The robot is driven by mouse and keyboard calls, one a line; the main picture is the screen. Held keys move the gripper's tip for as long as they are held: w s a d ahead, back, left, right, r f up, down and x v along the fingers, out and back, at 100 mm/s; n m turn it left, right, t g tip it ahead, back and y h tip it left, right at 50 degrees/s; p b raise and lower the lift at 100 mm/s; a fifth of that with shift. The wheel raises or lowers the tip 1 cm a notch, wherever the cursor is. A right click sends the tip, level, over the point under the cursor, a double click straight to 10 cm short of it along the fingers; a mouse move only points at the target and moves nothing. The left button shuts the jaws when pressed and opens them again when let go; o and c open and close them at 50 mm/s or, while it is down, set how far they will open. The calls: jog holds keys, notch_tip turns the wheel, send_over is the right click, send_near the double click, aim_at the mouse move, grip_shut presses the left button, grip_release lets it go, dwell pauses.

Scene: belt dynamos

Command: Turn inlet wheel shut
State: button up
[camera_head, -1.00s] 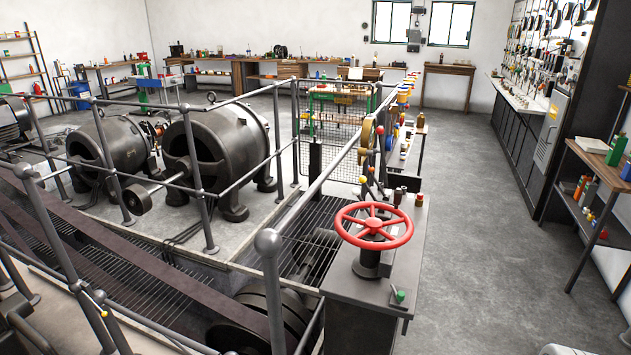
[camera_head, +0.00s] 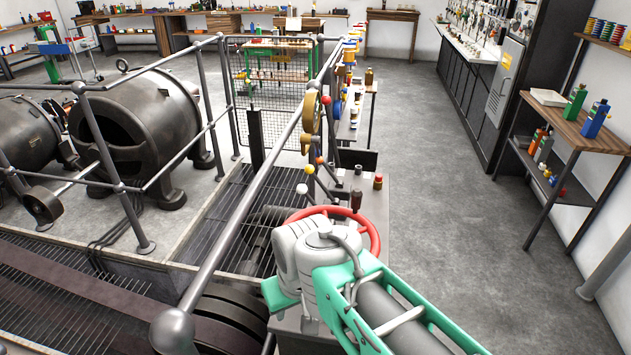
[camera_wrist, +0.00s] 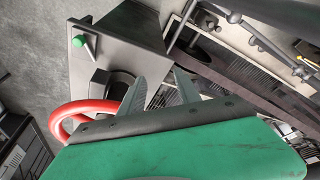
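In the wrist view part of the red rim (camera_wrist: 62,117) curves at the left, beside my gripper (camera_wrist: 159,76). The two grey fingers stand apart with nothing visible between them. The green palm edge hides the rest of the wheel. Contact with the rim cannot be told.
A green knob (camera_wrist: 79,41) stands on the pedestal top near the wheel. A railing (camera_head: 225,228) runs along the left, with coloured valve handles (camera_head: 311,168) behind the wheel. The floor (camera_head: 460,235) to the right is clear up to a wooden shelf (camera_head: 572,127).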

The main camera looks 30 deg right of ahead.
jog(key=shift+o, duration=0.8)
jog(key=w+d+r, duration=0.3)
jog(key=w+r, duration=0.2)
jog(key=w, duration=0.1)
jog(key=shift+w+d+r+m+g, duration=0.2)
jog(key=shift+w+m+g, duration=0.1)
jog(key=shift+w, duration=0.1)
notch_tip(320, 180, up, 7)
jog(key=g, duration=0.3)
send_over(357, 190)
jog(key=shift+w+a+r+p, duration=0.1)
jog(key=shift+a+r+p, duration=0.05)
jog(key=shift+p, duration=0.2)
jog(key=shift+d, duration=0.25)
notch_tip(357, 190, down, 8)
jog(key=b, duration=0.7)
jog(key=shift+b, duration=0.4)
jog(key=shift+r, duration=0.15)
jog(key=shift+c, duration=0.3)
grip_shut()
